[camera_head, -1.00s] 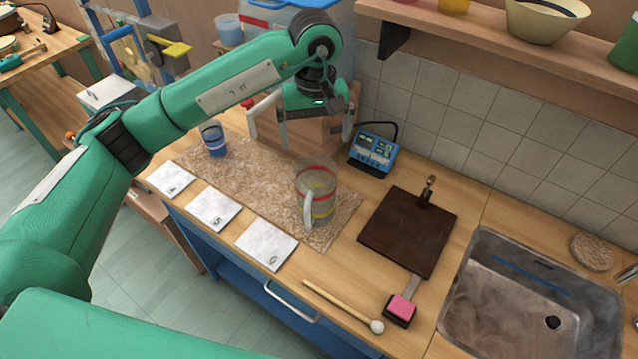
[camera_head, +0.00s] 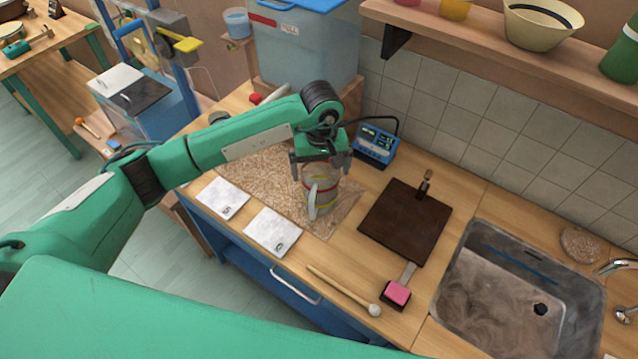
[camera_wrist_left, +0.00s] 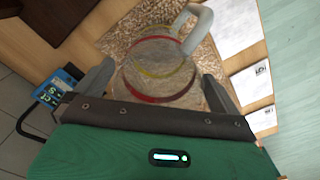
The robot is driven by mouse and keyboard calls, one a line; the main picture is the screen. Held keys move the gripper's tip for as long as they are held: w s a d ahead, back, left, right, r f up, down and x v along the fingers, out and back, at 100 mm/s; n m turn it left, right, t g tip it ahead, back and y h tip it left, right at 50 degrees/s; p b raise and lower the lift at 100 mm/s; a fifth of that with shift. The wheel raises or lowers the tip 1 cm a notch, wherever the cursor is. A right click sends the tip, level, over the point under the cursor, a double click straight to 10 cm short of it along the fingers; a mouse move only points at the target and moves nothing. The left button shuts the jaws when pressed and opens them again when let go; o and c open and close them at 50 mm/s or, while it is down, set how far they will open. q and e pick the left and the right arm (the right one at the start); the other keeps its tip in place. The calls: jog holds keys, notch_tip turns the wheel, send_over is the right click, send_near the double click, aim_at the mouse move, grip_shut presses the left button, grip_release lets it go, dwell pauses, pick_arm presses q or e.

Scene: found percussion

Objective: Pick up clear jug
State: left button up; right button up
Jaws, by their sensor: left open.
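The clear jug (camera_head: 321,190) stands upright on a tan speckled mat (camera_head: 338,215). It has red and yellow bands and a pale grey handle toward the front edge of the counter. My left gripper (camera_head: 320,172) is open and right over the jug, with its fingers down at either side of the rim. In the left wrist view the jug (camera_wrist_left: 160,72) lies between the two spread fingers (camera_wrist_left: 156,92), its handle pointing away from the palm. I cannot tell whether either finger touches it. My right gripper is not in view.
A blue electronic device (camera_head: 376,145) stands close behind the jug. A dark brown board (camera_head: 404,222) lies to the right, before the sink (camera_head: 520,290). White cards (camera_head: 272,232), a mallet (camera_head: 343,291) and a pink-topped block (camera_head: 397,293) lie near the front edge.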

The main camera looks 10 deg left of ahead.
pick_arm(q)
jog(key=shift+f, duration=0.7)
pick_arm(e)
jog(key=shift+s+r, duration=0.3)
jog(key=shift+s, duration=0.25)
pick_arm(q)
jog(key=shift+c, duration=0.4)
jog(key=c, duration=1.1)
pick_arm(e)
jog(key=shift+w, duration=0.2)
